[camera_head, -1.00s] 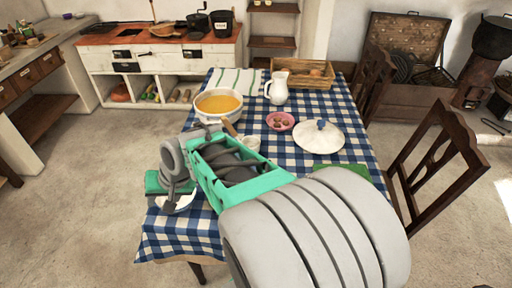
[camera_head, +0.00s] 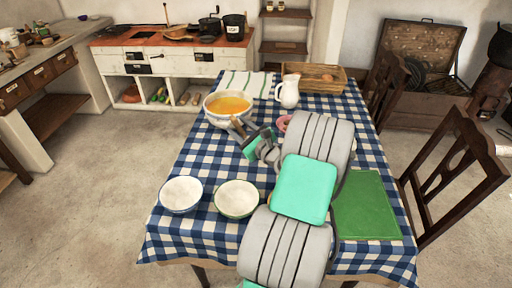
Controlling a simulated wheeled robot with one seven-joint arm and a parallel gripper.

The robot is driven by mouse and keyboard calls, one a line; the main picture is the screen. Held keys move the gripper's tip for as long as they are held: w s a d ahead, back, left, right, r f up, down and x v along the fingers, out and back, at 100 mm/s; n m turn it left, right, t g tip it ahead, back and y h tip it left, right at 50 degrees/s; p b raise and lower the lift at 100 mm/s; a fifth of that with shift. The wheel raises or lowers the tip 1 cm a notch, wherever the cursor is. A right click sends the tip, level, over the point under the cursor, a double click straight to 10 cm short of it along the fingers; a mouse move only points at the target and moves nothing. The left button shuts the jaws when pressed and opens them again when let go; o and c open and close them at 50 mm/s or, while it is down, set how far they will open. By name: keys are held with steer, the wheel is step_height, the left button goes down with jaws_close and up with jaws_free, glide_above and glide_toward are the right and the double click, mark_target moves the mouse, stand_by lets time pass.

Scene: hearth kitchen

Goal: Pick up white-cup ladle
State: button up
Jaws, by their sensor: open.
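A short brown stick (camera_head: 238,122), which may be the ladle's handle, shows beside my gripper, at the near rim of the soup pot (camera_head: 213,118). I cannot make out the ladle's white cup; my gripper and arm cover that area. My gripper (camera_head: 239,131) is open, just in front of the pot and over the checked tablecloth. The stick is at or very near the fingertips. I cannot tell whether it lies between the fingers or touches them.
Two white bowls, one blue-rimmed (camera_head: 181,195) and one green-rimmed (camera_head: 237,200), stand at the table's near left. A green board (camera_head: 367,207) lies at right. A white pitcher (camera_head: 289,92), wooden tray (camera_head: 316,77) and striped towel (camera_head: 245,84) are behind. My arm mostly hides a pink bowl (camera_head: 283,123).

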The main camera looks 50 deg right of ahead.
steer(key=shift+w, duration=0.35)
jaws_close()
stand_by(0.3)
